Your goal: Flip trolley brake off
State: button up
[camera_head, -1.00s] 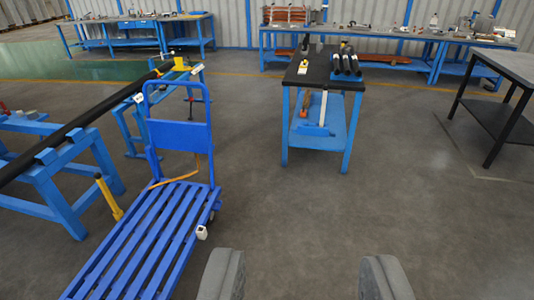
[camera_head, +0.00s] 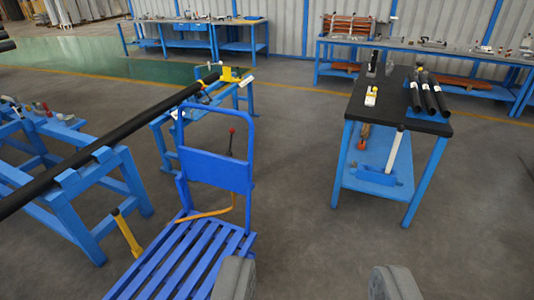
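The trolley is blue, with a slatted deck (camera_head: 165,268) and an upright push handle with a panel (camera_head: 215,170), left of centre. A red-knobbed lever (camera_head: 231,131) shows behind the panel. A yellow lever-like post with a dark tip (camera_head: 127,235) stands at the deck's left side. I cannot tell which of these, if either, is the brake. The small white piece seen earlier on the deck's right edge is not visible now. My gripper (camera_head: 312,283) is open and empty, its grey fingers wide apart at the bottom. The left finger covers part of the deck's right edge.
Blue stands carry a long black pipe (camera_head: 85,155) at left. A black-topped table (camera_head: 398,100) with several dark cylinders stands at right. Workbenches line the back wall. The floor (camera_head: 300,220) between trolley and table is clear.

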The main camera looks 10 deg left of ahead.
aim_at(232, 131)
jog(key=u, duration=0.05)
jog(key=i, duration=1.9)
jog(key=u, duration=0.05)
